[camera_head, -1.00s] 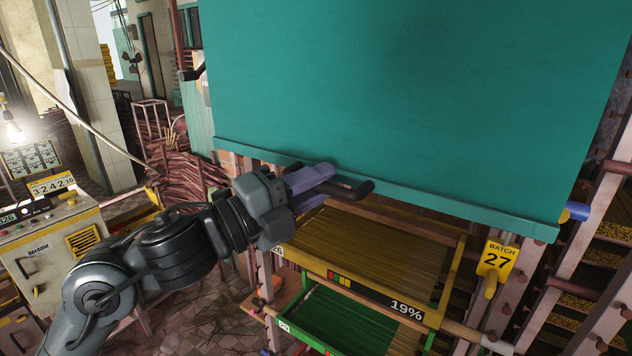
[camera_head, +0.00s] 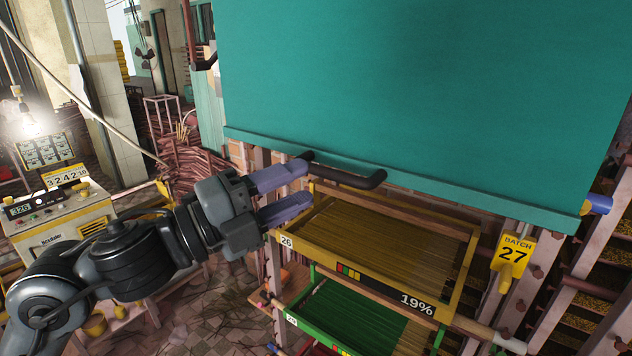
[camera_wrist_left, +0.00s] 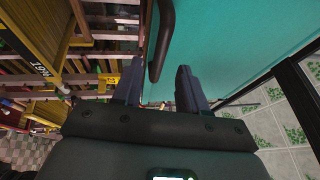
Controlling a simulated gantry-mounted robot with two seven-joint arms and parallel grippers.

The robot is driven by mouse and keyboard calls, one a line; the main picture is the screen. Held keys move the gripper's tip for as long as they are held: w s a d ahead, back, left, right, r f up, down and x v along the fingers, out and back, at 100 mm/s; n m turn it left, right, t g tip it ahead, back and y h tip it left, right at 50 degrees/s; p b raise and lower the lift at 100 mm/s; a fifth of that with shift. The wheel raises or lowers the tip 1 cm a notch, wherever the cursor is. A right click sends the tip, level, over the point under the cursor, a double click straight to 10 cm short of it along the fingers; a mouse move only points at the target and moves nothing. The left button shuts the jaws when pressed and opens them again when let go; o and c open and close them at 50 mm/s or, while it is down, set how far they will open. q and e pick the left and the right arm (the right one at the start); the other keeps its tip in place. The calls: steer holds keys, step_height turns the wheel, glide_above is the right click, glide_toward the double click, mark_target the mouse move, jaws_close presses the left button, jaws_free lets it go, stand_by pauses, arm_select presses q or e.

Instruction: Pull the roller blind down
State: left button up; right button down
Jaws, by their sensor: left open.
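The roller blind (camera_head: 420,90) is a large teal sheet hanging in front of a rack, with a teal bottom bar (camera_head: 470,197). A black handle (camera_head: 350,178) sticks out from the bar near its left part. My left gripper (camera_head: 302,190) is open, its two purple-grey fingers at the handle's left end. In the head view the upper finger overlaps that end; I cannot tell whether they touch. In the left wrist view the handle (camera_wrist_left: 161,45) shows between and beyond the open fingers (camera_wrist_left: 160,88), and the blind (camera_wrist_left: 235,45) lies to the right. My right gripper is not in view.
Below the blind stand a yellow-framed tray (camera_head: 385,288) and a green-framed tray (camera_head: 345,310) of sticks. A yellow batch tag (camera_head: 513,255) hangs at the right. A control box (camera_head: 55,225) stands at the left.

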arm_select(q)
steer(key=shift+b+v, duration=0.4)
steer(key=shift+v, duration=2.1)
